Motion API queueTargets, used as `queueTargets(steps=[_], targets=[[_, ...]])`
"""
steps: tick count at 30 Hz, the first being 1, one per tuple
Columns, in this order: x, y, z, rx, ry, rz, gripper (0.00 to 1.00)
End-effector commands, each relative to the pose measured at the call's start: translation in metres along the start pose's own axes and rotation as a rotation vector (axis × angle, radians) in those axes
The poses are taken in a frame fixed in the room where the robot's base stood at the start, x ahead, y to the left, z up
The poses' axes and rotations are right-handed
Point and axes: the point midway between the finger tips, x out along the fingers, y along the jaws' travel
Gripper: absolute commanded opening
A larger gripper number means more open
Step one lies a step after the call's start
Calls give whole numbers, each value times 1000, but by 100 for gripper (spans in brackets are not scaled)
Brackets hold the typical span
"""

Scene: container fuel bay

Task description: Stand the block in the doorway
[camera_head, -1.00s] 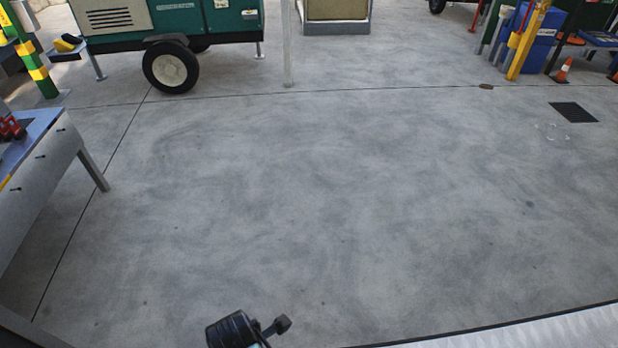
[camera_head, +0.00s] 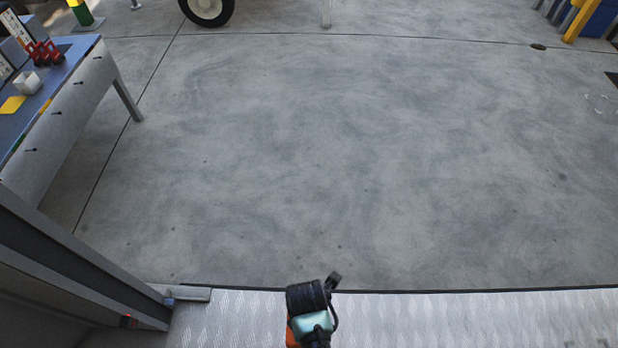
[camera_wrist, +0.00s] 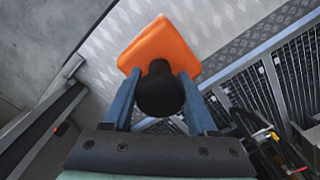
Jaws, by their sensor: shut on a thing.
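The block (camera_wrist: 160,47) is orange with a black round knob, and it shows in the wrist view beyond my gripper. My gripper (camera_wrist: 158,92) has its two blue fingers shut on the black knob. The block is over the pale tread plate (camera_wrist: 130,22), and I cannot tell whether it touches it. In the head view, a small piece of orange (camera_head: 291,336) shows beside my arm at the bottom. The doorway's tread-plate sill (camera_head: 450,318) runs along the bottom, with a grey door post (camera_head: 70,255) at the left.
Open concrete floor (camera_head: 350,150) lies beyond the sill. A blue-topped workbench (camera_head: 60,75) with a red item and a white cup stands at the left. In the wrist view, dark mesh racks (camera_wrist: 285,75) stand at the right.

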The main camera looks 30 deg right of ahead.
Motion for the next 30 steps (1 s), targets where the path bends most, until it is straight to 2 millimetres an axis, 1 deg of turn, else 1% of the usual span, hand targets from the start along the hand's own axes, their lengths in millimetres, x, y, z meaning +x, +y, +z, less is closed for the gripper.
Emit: queueTargets(steps=[1,5,9,12,19,23,24,26,27,29,30], targets=[[6,1,1,0,-1,2,0],[13,1,0,0,-1,2,0],[34,1,0,0,-1,1,0],[44,1,1,0,-1,1,0],[43,1,1,0,-2,3,0],[47,1,0,0,-2,3,0],[48,1,0,0,-1,2,60],[47,1,0,0,-1,2,71],[47,1,0,0,-1,2,78],[47,1,0,0,-1,1,88],[47,1,0,0,-1,1,88]])
